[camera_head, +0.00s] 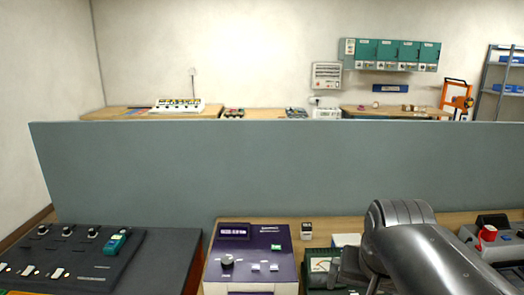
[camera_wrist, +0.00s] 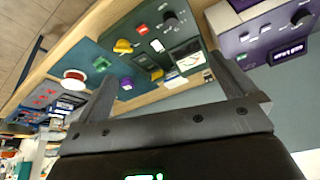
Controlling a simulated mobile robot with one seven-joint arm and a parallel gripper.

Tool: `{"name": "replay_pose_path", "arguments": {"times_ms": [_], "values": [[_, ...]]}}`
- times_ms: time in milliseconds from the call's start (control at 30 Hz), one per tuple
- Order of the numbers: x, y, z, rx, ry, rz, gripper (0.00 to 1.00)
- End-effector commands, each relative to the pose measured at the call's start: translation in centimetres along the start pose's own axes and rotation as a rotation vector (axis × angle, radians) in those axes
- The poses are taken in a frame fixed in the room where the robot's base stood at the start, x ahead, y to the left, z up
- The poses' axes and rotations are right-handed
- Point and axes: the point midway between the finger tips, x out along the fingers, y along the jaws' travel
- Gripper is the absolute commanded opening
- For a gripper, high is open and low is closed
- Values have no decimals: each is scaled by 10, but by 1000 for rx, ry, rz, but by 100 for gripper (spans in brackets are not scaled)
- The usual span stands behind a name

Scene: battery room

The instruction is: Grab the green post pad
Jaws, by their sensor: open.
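In the wrist view, a small green piece (camera_wrist: 101,64) lies on a dark blue-green surface, with yellow pieces (camera_wrist: 123,46) beside it. It may be the green post pad, but it is too small to be sure. My gripper (camera_wrist: 162,68) is open, with nothing seen between its two grey fingers. The green piece appears near the left finger's tip in the picture, with no contact visible. In the head view my grey arm covers part of the bench at the lower right, and my gripper is not visible there.
A purple device (camera_head: 262,240) stands on the near bench, and a dark control panel (camera_head: 90,255) is at the left. A dark green device (camera_wrist: 150,30) and a red-and-white round item (camera_wrist: 74,79) are near the green piece. A grey partition (camera_head: 240,165) stands behind the bench.

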Motion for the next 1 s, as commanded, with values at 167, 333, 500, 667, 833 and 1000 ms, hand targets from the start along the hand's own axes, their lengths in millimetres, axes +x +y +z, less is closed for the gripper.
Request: {"name": "replay_pose_path", "arguments": {"times_ms": [167, 333, 500, 667, 833, 1000], "values": [[2, -14, 47, -188, 60, -65, 100], [6, -18, 68, -279, 91, -97, 100], [8, -19, 72, -299, 96, -103, 99], [8, -19, 72, -297, 96, -103, 87], [8, -19, 72, -296, 96, -102, 78], [8, -18, 71, -291, 94, -103, 78]]}}
